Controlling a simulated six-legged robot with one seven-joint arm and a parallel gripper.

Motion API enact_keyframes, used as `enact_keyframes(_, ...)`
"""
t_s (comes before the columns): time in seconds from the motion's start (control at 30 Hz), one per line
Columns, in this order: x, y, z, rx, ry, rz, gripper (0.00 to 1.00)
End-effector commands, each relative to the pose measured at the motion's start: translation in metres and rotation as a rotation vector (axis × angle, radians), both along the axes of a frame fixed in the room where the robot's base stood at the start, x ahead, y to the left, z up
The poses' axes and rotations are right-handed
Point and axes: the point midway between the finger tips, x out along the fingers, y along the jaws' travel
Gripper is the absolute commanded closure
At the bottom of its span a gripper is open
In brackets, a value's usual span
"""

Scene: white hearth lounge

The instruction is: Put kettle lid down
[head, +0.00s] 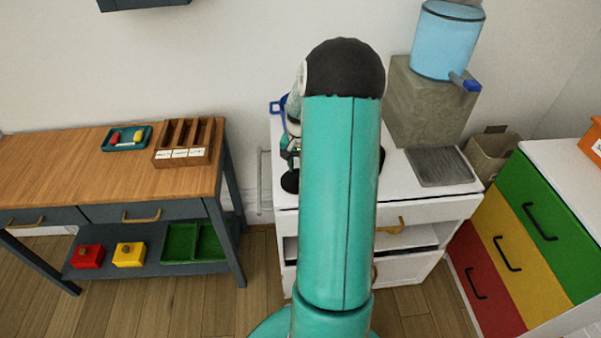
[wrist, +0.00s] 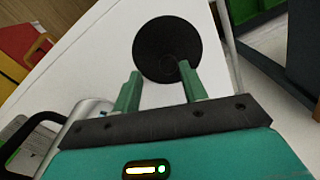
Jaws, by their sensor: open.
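In the wrist view my gripper (wrist: 158,76) is open, its two green fingers apart. A round black disc (wrist: 165,35) lies just beyond the fingertips over the white counter top; I cannot tell for sure whether it is the kettle lid or a flat pad, or whether a finger touches it. A silver metal body with a black handle (wrist: 32,122), likely the kettle, shows partly at the lower left, cut off by my gripper. In the head view a black round edge (head: 290,182) shows left of my arm, which hides most of the counter's middle.
The white counter (head: 400,180) carries a blue water dispenser (head: 447,40) on a stone block and a grey drain tray (head: 440,166). A wooden table (head: 70,160) stands left with a slotted box and small tray. Coloured drawers (head: 510,240) stand right.

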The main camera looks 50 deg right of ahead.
Motion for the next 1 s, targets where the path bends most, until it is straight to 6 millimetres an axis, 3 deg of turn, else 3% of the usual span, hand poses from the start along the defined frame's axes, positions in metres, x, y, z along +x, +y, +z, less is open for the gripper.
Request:
enact_keyframes(0.1, 0.001, 0.0, 0.029, -0.004, -0.003, 0.001, 0.57)
enact_keyframes(0.33, 0.001, -0.001, 0.072, -0.003, -0.001, 0.0, 0.57)
enact_keyframes(0.73, 0.003, 0.006, 0.091, -0.005, -0.003, 0.014, 0.57)
enact_keyframes(0.87, 0.014, 0.037, 0.116, -0.036, -0.021, 0.09, 0.57)
enact_keyframes(1.0, 0.024, 0.1, 0.159, -0.092, -0.058, 0.239, 0.57)
